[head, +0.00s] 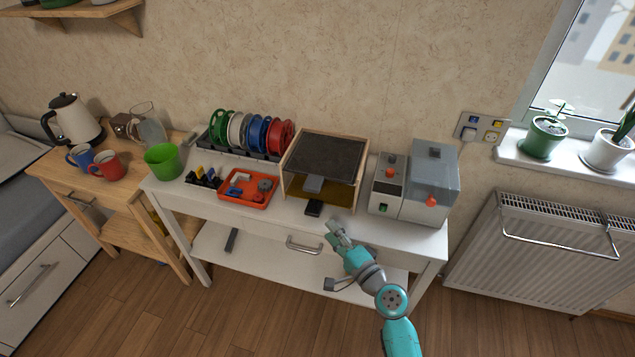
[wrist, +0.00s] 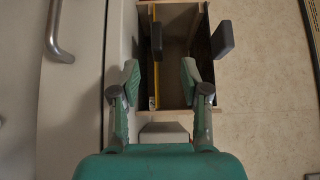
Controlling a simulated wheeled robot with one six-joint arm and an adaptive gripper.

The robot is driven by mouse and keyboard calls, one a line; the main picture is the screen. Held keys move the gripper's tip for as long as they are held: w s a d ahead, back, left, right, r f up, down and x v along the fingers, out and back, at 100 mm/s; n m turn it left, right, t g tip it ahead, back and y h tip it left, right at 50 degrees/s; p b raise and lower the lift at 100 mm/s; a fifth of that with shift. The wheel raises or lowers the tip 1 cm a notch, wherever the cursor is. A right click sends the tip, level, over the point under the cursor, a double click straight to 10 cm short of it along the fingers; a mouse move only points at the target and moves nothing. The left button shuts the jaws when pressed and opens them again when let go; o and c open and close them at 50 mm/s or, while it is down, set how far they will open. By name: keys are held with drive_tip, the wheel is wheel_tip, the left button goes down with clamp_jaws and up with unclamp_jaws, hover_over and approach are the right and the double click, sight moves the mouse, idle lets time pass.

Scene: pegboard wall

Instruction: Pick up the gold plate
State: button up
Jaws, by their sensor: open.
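The gold plate (head: 345,195) lies low inside an open-fronted wooden box on the white table, with a black tab (head: 314,208) at its front. In the wrist view the plate shows edge-on as a thin yellow strip (wrist: 156,85), with the dark tab (wrist: 157,42) close to it. My gripper (head: 334,226) is open and empty, in front of the box and apart from the tab. In the wrist view its two fingers (wrist: 160,80) stand either side of the yellow strip's line. The back of the plate is hidden under the upper dark plate.
A dark plate (head: 325,157) with a grey tab (head: 313,184) tops the wooden box (head: 359,180). A grey-white machine (head: 428,185) stands right; a red tray (head: 248,190) and spool rack (head: 250,140) stand left. A drawer handle (head: 304,246) is on the table front.

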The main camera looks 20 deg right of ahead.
sight(316, 217)
drive_tip(key=x, duration=0.4)
drive_tip(key=shift+w+a, duration=0.1)
drive_tip(key=shift+w, duration=0.15)
drive_tip(key=shift+f+x, duration=0.1)
drive_tip(key=shift+x, duration=1.3)
drive_tip(key=shift+f+x, duration=0.15)
drive_tip(key=shift+x, duration=1.25)
drive_tip(key=shift+a, duration=0.15)
clamp_jaws()
